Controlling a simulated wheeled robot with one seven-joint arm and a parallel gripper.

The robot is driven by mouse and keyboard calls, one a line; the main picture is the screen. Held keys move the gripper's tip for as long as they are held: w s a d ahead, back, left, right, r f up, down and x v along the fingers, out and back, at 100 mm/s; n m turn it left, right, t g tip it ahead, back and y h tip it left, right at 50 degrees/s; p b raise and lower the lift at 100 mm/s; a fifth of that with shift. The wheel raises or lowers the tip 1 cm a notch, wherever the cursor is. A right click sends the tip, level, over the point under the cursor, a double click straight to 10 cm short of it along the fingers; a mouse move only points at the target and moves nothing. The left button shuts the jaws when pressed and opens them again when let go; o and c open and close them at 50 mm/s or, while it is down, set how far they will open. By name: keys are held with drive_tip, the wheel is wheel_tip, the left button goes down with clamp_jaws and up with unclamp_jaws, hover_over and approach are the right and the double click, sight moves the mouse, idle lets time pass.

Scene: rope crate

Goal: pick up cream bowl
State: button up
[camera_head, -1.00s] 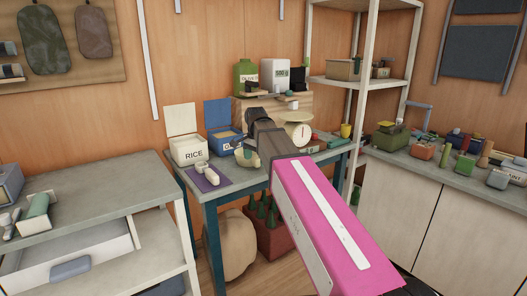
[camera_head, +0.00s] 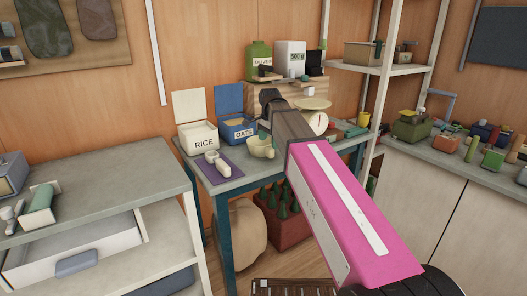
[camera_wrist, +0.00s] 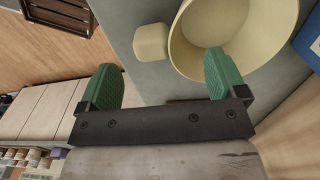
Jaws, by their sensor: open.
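The cream bowl (camera_head: 258,149) stands on the grey-topped table, right of the purple mat. In the wrist view the bowl (camera_wrist: 262,48) fills the upper right, its round opening towards the camera. A small cream block-like piece (camera_wrist: 151,42) sits close to its left rim; I cannot tell whether it is joined to the bowl. My gripper (camera_wrist: 160,80) is open, with green finger pads. The right finger overlaps the bowl's near rim in the wrist view, and the left finger is clear of it. Nothing is held. In the head view my gripper is mostly hidden by my arm.
The rice box (camera_head: 199,139) and blue oats box (camera_head: 238,129) stand with lids raised behind the purple mat (camera_head: 223,170). A kitchen scale (camera_head: 315,121) is to the right. A red crate (camera_head: 283,223) of bottles stands under the table.

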sight(269, 147)
wheel_tip(269, 147, down, 5)
drive_tip(key=shift+s+a+r, duration=0.1)
idle(0.3)
drive_tip(key=c, duration=1.2)
drive_tip(key=shift+r, duration=0.75)
wheel_tip(269, 147, up, 3)
drive_tip(key=shift+f, duration=0.2)
drive_tip(key=s+a+r, duration=0.2)
drive_tip(key=a, duration=0.1)
drive_tip(key=s+a+r, duration=0.2)
drive_tip(key=s, duration=0.1)
drive_tip(key=s+a+r, duration=0.3)
drive_tip(key=shift+a, duration=0.3)
